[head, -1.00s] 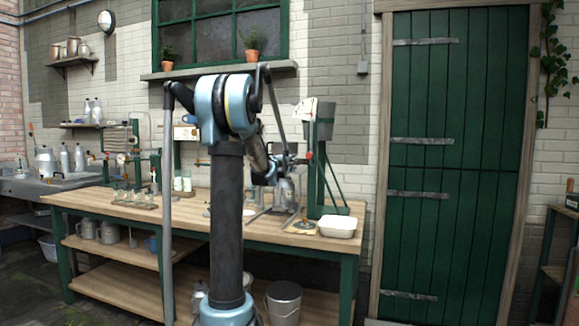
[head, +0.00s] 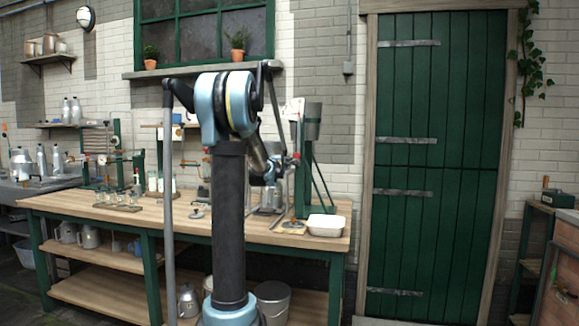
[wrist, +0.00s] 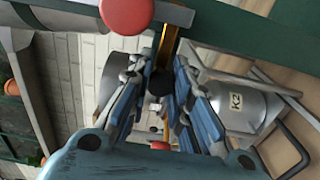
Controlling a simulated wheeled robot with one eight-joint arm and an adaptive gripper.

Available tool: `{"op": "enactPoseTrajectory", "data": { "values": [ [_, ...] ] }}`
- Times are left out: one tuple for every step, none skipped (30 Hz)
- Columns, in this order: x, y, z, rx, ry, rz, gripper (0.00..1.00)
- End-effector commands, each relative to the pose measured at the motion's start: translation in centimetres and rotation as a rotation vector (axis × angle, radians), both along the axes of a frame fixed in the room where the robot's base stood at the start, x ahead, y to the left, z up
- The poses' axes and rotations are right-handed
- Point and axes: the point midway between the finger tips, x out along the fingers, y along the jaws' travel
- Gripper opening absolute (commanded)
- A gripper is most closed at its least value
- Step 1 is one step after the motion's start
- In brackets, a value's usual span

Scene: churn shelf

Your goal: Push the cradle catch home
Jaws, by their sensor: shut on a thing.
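My gripper (wrist: 162,100) is shut on a dark round knob (wrist: 157,83) between its blue-padded fingers in the wrist view. A brass-coloured rod (wrist: 168,42) stands just beyond the fingertips; whether it joins the knob I cannot tell. A red round knob (wrist: 127,14) is beyond the fingers, near a green beam (wrist: 240,32). In the head view my gripper (head: 283,165) is beside the green upright stand (head: 308,180) on the bench. I cannot clearly make out which part is the cradle catch. A silver can labelled K2 (wrist: 240,105) lies right of the fingers in the wrist view.
The wooden bench (head: 160,212) carries glassware on its left and a white tub (head: 326,226) at its right end. A grey bucket (head: 271,302) stands below. A green door (head: 437,150) is to the right. My arm hides part of the bench.

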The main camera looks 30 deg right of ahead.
Motion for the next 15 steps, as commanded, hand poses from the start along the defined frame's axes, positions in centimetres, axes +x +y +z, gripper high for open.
{"op": "enactPoseTrajectory", "data": {
  "values": [
    [-0.14,0.28,-0.21,0.001,-0.001,0.003,0.00],
    [-0.16,0.30,-0.21,0.001,-0.001,0.003,0.00],
    [-0.19,0.28,-0.22,0.001,-0.001,0.003,0.00],
    [-0.23,0.23,-0.23,0.001,-0.001,0.002,0.00],
    [-0.25,0.18,-0.23,0.001,-0.001,0.001,0.00],
    [-0.28,0.16,-0.24,0.001,-0.001,0.001,0.00],
    [-0.30,0.13,-0.24,0.001,-0.001,0.000,0.00],
    [-0.32,0.12,-0.25,0.001,-0.001,0.000,0.00],
    [-0.34,0.11,-0.25,0.001,-0.001,0.000,0.00],
    [-0.35,0.10,-0.25,0.001,-0.001,-0.001,0.25],
    [-0.35,0.09,-0.24,0.001,-0.001,-0.001,0.32],
    [-0.33,0.09,-0.22,0.001,-0.001,-0.001,0.41],
    [-0.30,0.10,-0.21,0.001,-0.001,-0.001,0.41],
    [-0.28,0.12,-0.19,0.001,-0.001,0.000,0.41],
    [-0.23,0.15,-0.18,0.001,-0.001,0.001,0.41]
  ]
}}
